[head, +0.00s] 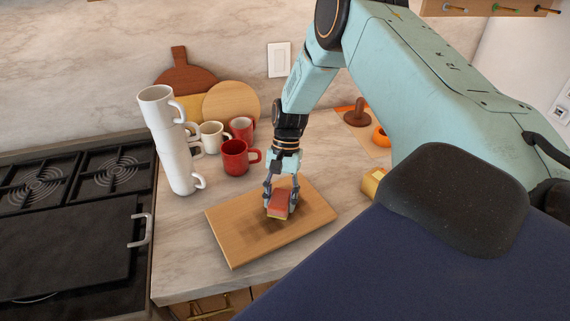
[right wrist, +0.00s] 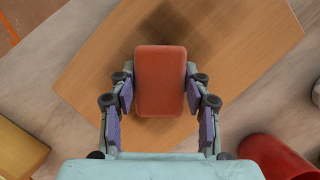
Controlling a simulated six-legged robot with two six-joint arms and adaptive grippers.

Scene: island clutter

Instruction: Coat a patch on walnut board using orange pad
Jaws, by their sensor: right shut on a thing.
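The walnut board (head: 302,217) is a flat light-brown board lying on the marble counter; it also shows in the right wrist view (right wrist: 237,60). My right gripper (head: 280,197) is over the board, pointing down. It is shut on the orange pad (head: 279,204), a block with a red-orange upper part and a paler yellowish lower edge. In the right wrist view the pad (right wrist: 160,80) sits between the two fingers. A darker area shows on the board around the pad; I cannot tell if it is shadow or coating, or whether the pad touches the board. My left gripper is not in view.
A stack of white mugs (head: 170,140) stands left of the board, with a red mug (head: 235,158) and other mugs behind. A black stove (head: 75,225) is at the left. A yellow block (head: 372,184) lies to the right. Round boards (head: 232,102) lean on the wall.

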